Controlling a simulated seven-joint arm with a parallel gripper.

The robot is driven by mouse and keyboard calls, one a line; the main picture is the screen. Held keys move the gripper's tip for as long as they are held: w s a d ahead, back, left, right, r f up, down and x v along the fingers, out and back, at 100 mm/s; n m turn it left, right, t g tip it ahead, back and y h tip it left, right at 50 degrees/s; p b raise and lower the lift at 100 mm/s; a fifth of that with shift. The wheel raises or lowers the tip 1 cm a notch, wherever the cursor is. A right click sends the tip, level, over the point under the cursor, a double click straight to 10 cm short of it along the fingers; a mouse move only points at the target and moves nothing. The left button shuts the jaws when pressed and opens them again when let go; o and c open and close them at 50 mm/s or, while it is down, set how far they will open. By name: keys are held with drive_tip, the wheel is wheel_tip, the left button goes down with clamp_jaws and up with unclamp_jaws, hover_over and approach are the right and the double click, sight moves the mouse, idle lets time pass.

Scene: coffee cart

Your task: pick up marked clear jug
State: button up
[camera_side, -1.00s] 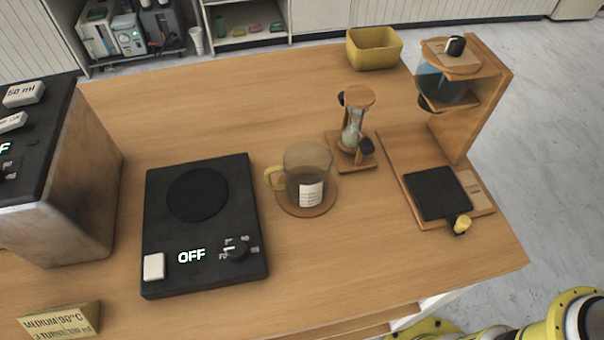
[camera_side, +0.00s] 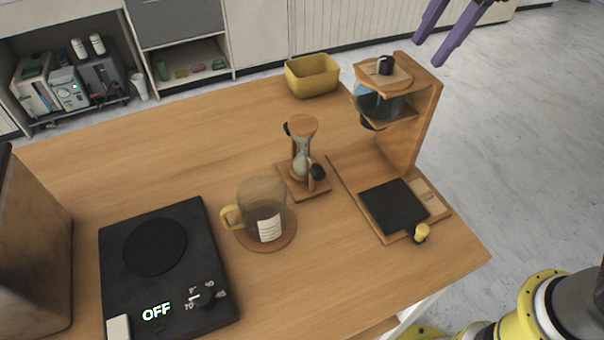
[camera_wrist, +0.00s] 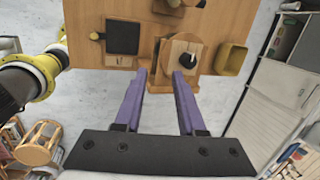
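The clear jug (camera_side: 263,206) is a see-through, brownish mug shape with a yellowish handle on its left and a white label with lines on its front. It stands upright on a round wooden coaster (camera_side: 284,238) in the middle of the table. My gripper (camera_side: 444,52) shows as two purple fingers at the top right of the side view, beyond the wooden stand and far from the jug. In the wrist view my gripper (camera_wrist: 164,76) has its fingers apart with nothing between them. The jug cannot be made out in the wrist view.
A wooden dripper stand (camera_side: 420,115) is on the right of the table, between my gripper and the jug. An hourglass (camera_side: 301,150) stands just behind the jug. A yellow bin (camera_side: 312,78) sits at the back edge.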

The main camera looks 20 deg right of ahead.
drive_tip(key=w+a+f+g, duration=0.1)
drive_tip(key=w+a+f, duration=0.2)
drive_tip(key=a, duration=0.6)
drive_tip(key=n+g+h, duration=0.1)
drive_tip(key=n+g, duration=0.1)
hover_over(274, 237)
drive_tip(key=f, duration=2)
drive_tip(key=shift+w+f, duration=0.15)
drive_tip(key=shift+w, duration=0.05)
drive_tip(key=shift+s+d+f, duration=0.1)
drive_tip(key=shift+f, duration=2.9)
clamp_jaws()
drive_tip(key=shift+r, duration=0.1)
